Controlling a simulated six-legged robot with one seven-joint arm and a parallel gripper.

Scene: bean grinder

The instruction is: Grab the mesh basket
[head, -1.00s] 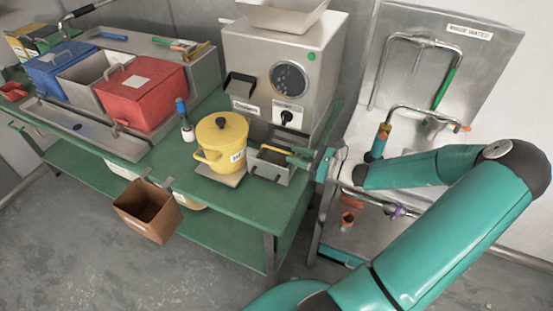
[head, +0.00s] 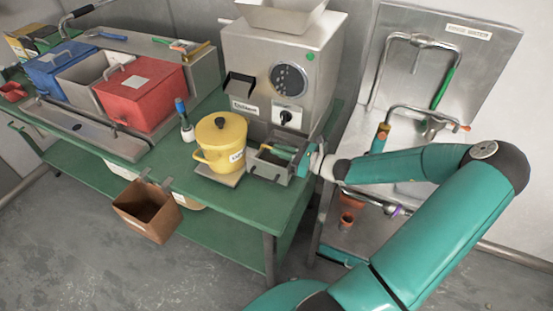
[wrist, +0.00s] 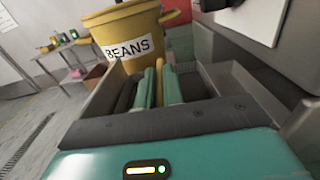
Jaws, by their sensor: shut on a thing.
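A grey, open-topped rectangular box (head: 268,170) stands at the front edge of the green bench, below the grinder; I take it for the mesh basket's place. No mesh can be made out. It also shows in the wrist view (wrist: 103,92), its walls on either side of my fingers. A narrow yellow bar, seemingly the basket's handle (wrist: 160,64), runs between the fingertips. My gripper (head: 285,151) reaches in from the right. In the wrist view, its teal fingers (wrist: 159,86) are shut on the yellow bar, inside the box. The rest of the basket is hidden.
A yellow pot labelled BEANS (head: 220,145) stands close left of the box. The steel grinder (head: 275,70) rises just behind. A brown bin (head: 147,210) hangs off the bench front. A steel sink (head: 440,70) stands at right.

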